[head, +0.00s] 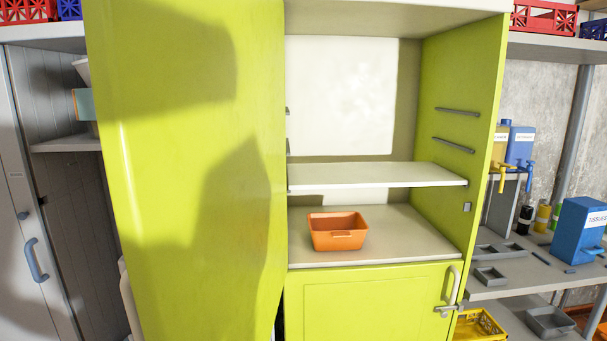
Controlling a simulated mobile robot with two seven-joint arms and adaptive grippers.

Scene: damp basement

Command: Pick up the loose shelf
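The shelf (375,177) is a flat white board lying level across the inside of the green cabinet (480,75). It sits above the cabinet's grey floor (415,245). Grey support rails (457,111) show on the right inner wall above the board, and small ones show at the left edge. Whether the board is fixed or loose cannot be told. Neither of my grippers is in view.
An open green door (190,150) stands at the left and hides the cabinet's left side. An orange bin (337,231) stands on the cabinet floor below the shelf. A closed lower door (370,302) has a handle at right. A workbench (515,265) stands at the right.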

